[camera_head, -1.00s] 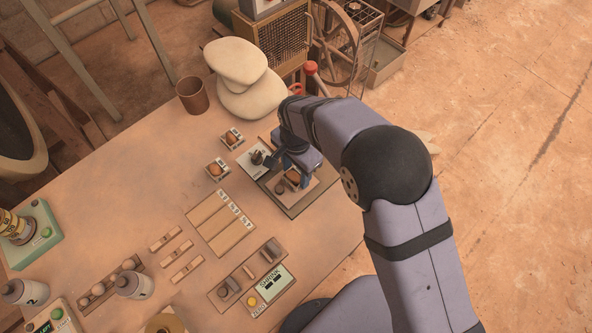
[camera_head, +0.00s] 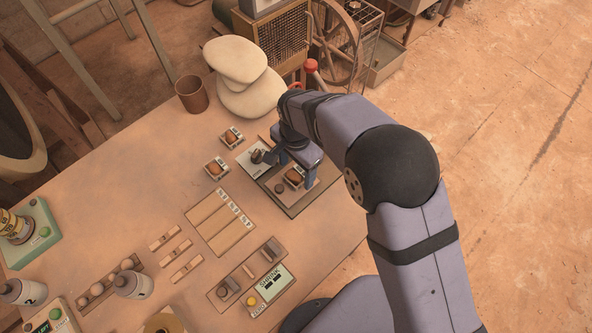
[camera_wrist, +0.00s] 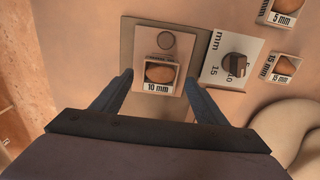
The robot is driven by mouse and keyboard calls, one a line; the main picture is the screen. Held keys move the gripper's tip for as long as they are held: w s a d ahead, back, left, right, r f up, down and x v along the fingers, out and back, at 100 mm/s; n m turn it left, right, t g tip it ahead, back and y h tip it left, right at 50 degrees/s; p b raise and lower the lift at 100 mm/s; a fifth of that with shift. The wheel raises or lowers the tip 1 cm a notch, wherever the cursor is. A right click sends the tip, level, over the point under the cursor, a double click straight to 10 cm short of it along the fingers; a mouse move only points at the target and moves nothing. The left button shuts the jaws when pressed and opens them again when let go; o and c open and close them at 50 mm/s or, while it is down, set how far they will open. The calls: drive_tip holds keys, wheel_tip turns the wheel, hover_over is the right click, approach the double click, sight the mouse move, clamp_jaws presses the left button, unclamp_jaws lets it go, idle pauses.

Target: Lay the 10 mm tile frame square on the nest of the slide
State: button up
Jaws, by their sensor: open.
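The 10 mm tile frame (camera_wrist: 158,75), a small pale square frame with a brown tile, lies on the light brown plate of the slide (camera_wrist: 184,48). Its edges look roughly in line with that plate; the exact fit in the nest is hard to tell. In the head view the frame (camera_head: 294,177) shows partly, below my gripper (camera_head: 298,170). In the wrist view my gripper (camera_wrist: 158,82) is open, with one finger on each side of the frame and visible gaps between. The frame is not held.
A dial plate (camera_wrist: 228,60) marked in mm adjoins the slide's dark base (camera_wrist: 127,50). The 5 mm frame (camera_wrist: 281,10) and 15 mm frame (camera_wrist: 281,67) stand beyond it. Pale stones (camera_head: 245,90) and a brown cup (camera_head: 191,94) stand farther back.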

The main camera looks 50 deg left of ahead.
drive_tip(key=shift+r+b, duration=0.75)
drive_tip(key=shift+r, duration=2.3)
drive_tip(key=w+d+r, duration=0.2)
drive_tip(key=w+d, duration=0.2)
drive_tip(key=d, duration=0.4)
drive_tip(key=w+d+r+b, duration=0.1)
drive_tip(key=w+d, duration=0.3)
drive_tip(key=d, duration=0.4)
drive_tip(key=w+d+r, duration=0.2)
drive_tip(key=w+d, duration=0.2)
drive_tip(key=d, duration=0.4)
drive_tip(key=s+d+f+p, duration=0.1)
drive_tip(key=s+d, duration=0.3)
drive_tip(key=d, duration=0.7)
drive_tip(key=s+d+f, duration=0.1)
drive_tip(key=s+d, duration=0.2)
drive_tip(key=d, duration=0.8)
wheel_tip(320, 180, up, 14)
drive_tip(key=p, duration=1.4)
drive_tip(key=shift+f, duration=0.15)
